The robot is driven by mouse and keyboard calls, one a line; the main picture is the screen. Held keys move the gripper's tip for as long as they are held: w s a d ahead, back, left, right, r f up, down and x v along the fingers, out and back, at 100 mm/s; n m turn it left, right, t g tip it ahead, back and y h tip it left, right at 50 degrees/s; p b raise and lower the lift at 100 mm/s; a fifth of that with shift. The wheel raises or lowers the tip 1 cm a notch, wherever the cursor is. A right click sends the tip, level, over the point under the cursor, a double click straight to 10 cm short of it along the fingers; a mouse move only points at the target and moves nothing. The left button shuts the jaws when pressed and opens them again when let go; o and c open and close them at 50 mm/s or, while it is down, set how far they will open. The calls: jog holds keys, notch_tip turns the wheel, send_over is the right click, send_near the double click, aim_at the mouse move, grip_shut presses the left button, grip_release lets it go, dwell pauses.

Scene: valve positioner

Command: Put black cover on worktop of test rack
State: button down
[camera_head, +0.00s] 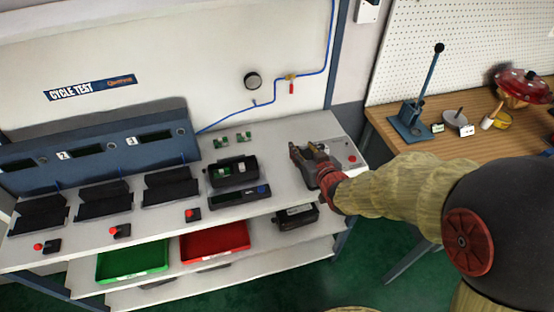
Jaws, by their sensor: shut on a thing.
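My gripper (306,158) reaches in from the right over the right end of the white worktop (275,190) of the test rack. It is shut on a dark piece, which I take to be the black cover (322,168). The fingers and wrist hide much of it, and I cannot tell whether it touches the worktop. An open black housing (233,171) with green parts inside stands on the worktop to the left of my gripper.
A grey plate with a red button (351,158) lies just right of my gripper. A black tool with a display (240,197) lies before the housing. Small green boards (243,137) lie behind it. Green (132,261) and red (214,241) trays sit on the shelf below.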

jog(key=w+a+f+b, duration=0.2)
jog(key=w+a+f, duration=0.1)
jog(key=w+a, duration=0.15)
jog(key=b, duration=0.1)
send_over(276, 162)
jog(key=f, duration=0.3)
jog(key=s+f, duration=0.1)
jog(key=shift+d+f, duration=0.4)
jog(key=shift+w+a+f+b, duration=0.35)
jog(key=shift+f+b, duration=0.05)
jog(key=shift+f, duration=0.15)
notch_tip(276, 162, down, 3)
jog(key=shift+w+f+b, duration=0.1)
jog(key=shift+f+b, duration=0.1)
jog(key=shift+b, duration=0.6)
jog(key=shift+a+r, duration=0.1)
jog(key=c, duration=1.1)
grip_release()
jog(key=shift+f, duration=0.2)
jog(key=shift+c, duration=0.2)
